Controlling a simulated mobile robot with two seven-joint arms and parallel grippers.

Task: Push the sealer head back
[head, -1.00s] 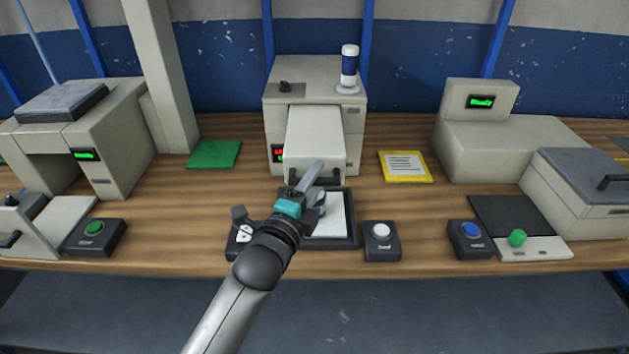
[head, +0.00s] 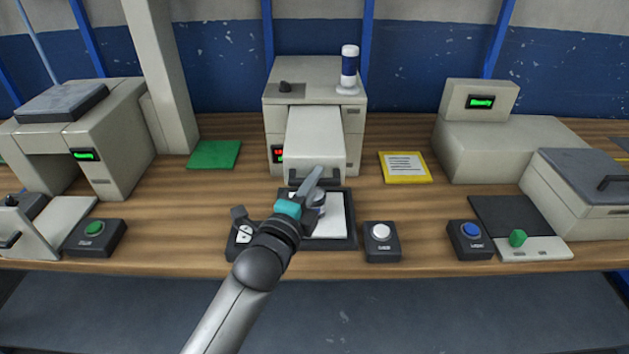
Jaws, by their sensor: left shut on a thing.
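The sealer head (head: 315,135) is the pale block sticking out of the front of the central grey machine (head: 280,95). It has a dark bar handle (head: 334,177) across its lower front. My left gripper (head: 316,180) comes in from below and is shut on the handle. Its fingers hide the middle of the bar, and the exact contact is hard to see. Below the head, a dark-framed tray with a white surface (head: 337,215) lies on the table, partly covered by the gripper. My right gripper is out of view.
A button box with a white button (head: 381,233) stands right of the tray; a small switch box (head: 241,237) is close left of my wrist. A green pad (head: 214,154) and a yellow-framed card (head: 405,166) flank the machine.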

